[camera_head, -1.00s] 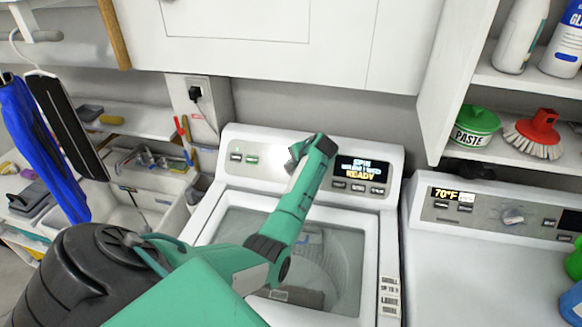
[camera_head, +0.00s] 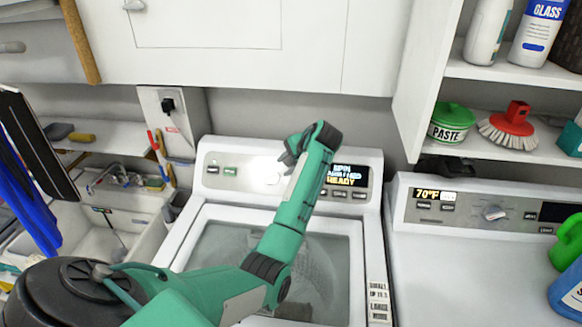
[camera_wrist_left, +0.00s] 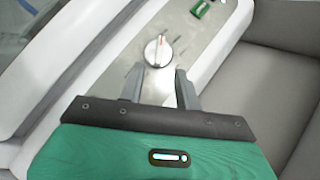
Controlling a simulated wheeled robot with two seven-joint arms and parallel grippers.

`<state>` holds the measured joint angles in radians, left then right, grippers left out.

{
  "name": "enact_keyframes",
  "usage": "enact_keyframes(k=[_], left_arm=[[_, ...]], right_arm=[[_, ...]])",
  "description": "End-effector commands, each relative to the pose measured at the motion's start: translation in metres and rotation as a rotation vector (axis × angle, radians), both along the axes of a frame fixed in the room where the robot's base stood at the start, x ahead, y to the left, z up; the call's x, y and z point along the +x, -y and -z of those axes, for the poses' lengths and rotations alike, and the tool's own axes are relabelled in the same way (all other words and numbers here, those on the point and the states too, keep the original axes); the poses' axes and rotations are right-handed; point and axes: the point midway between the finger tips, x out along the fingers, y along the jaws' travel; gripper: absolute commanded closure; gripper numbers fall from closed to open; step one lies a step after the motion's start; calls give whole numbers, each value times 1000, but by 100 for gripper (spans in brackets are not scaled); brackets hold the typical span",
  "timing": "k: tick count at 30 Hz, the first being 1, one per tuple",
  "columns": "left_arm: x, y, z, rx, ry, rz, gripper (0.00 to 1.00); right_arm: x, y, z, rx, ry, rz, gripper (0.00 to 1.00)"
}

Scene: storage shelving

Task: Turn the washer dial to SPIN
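The washer (camera_head: 205,228) stands in the middle of the head view, its control panel (camera_head: 212,153) at the back. Its display (camera_head: 345,176) seems to read SPIN at the top and READY at the bottom; the middle line is unclear. My left gripper (camera_head: 284,160) is at the panel, left of the display. In the left wrist view the round silver dial (camera_wrist_left: 158,50) shows a reddish pointer line. The two fingers (camera_wrist_left: 159,76) are apart and empty, just short of the dial, with no visible contact. In the head view, glare washes out the dial area. My right gripper is out of view.
A second machine (camera_head: 450,265) with its own knob (camera_head: 493,212) stands to the right. Shelves above it hold a green paste tub (camera_head: 452,122), a red brush (camera_head: 512,122) and bottles. A white cabinet (camera_head: 240,65) hangs above the washer. A sink (camera_head: 100,245) is at left.

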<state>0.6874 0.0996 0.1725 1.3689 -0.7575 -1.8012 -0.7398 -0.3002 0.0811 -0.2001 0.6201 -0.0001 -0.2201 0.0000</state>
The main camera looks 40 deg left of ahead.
Motion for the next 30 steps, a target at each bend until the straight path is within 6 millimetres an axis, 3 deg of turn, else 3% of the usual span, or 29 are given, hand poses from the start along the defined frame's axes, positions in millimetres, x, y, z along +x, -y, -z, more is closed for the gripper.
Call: enact_keyframes(k=[9, 30], left_arm=[[0, 18, -20, 0, 0, 0, 66], [0, 18, -20, 0, 0, 0, 66]], right_arm=[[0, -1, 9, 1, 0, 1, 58], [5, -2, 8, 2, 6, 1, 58]])
